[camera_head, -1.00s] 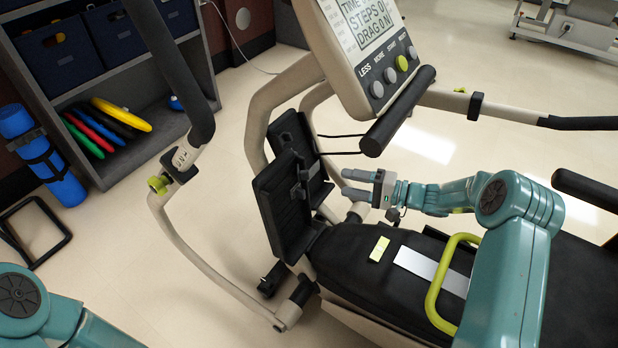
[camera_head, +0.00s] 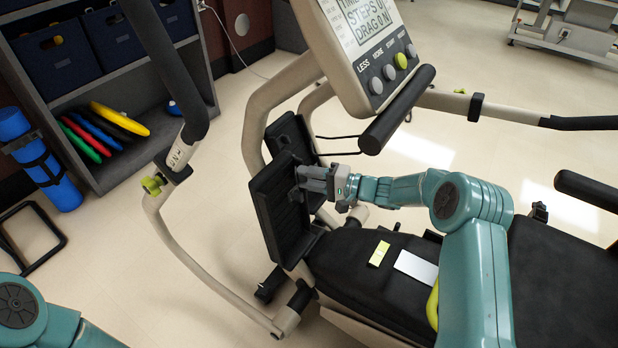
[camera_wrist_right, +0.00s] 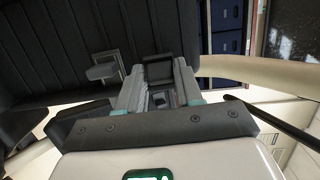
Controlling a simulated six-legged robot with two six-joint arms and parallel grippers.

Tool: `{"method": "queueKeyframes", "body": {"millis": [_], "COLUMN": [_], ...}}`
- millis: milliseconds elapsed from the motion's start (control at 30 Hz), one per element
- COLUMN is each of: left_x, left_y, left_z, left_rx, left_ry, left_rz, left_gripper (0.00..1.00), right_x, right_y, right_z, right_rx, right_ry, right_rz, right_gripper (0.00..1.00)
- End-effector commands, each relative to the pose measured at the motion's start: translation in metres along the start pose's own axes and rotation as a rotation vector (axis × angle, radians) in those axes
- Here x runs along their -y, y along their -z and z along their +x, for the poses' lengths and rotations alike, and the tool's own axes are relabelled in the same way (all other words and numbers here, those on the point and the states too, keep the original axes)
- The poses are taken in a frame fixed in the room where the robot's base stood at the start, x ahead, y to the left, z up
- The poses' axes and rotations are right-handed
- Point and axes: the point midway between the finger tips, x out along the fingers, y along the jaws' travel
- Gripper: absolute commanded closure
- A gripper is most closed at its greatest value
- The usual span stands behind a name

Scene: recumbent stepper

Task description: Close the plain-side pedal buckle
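The near black pedal (camera_head: 278,222) stands tilted at the middle of the head view, with the far black pedal (camera_head: 284,131) behind it. My right gripper (camera_head: 308,181) is at the upper right part of the near pedal's face and hides much of the buckle there. In the right wrist view the two grey fingers of my right gripper (camera_wrist_right: 158,92) are apart, with a dark buckle piece (camera_wrist_right: 158,71) between or just beyond their tips. I cannot tell whether they touch it. A grey tab (camera_wrist_right: 102,71) sits left of the fingers. My left gripper is out of view.
The console (camera_head: 365,60) and its black bar (camera_head: 398,110) stand above my right forearm. The black seat (camera_head: 345,262), with a yellow label (camera_head: 379,253) and a white plate (camera_head: 416,267), lies below it. A beige lever (camera_head: 190,250) curves at the left.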

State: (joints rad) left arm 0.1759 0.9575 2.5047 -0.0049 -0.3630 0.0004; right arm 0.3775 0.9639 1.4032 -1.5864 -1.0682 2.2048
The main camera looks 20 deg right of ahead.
Motion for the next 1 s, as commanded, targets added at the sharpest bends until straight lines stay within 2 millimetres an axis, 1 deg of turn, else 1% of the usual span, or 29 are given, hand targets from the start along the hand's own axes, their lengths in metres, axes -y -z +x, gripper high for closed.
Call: {"method": "queueKeyframes", "body": {"millis": [33, 67, 267, 467, 700, 1000], "left_x": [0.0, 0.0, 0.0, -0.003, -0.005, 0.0], "left_y": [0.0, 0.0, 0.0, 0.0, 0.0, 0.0], "left_z": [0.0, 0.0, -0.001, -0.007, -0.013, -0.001], "left_rx": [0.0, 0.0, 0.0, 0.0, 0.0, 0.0], "left_ry": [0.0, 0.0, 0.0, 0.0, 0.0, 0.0], "left_rz": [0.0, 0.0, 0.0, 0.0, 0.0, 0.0], "left_gripper": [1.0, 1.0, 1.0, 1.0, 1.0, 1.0], "right_x": [0.0, 0.0, 0.001, 0.002, 0.001, -0.003], "right_y": [0.0, 0.0, -0.001, -0.004, -0.013, -0.022], "right_z": [0.0, 0.0, 0.0, 0.001, 0.006, 0.014], "right_rx": [0.0, 0.0, -0.006, -0.065, -0.226, -0.449], "right_ry": [0.0, 0.0, 0.0, -0.001, -0.002, -0.002], "right_rz": [0.0, 0.0, -0.001, 0.002, 0.004, 0.0], "right_gripper": [0.85, 0.95, 0.95, 0.95, 0.95, 0.95]}}
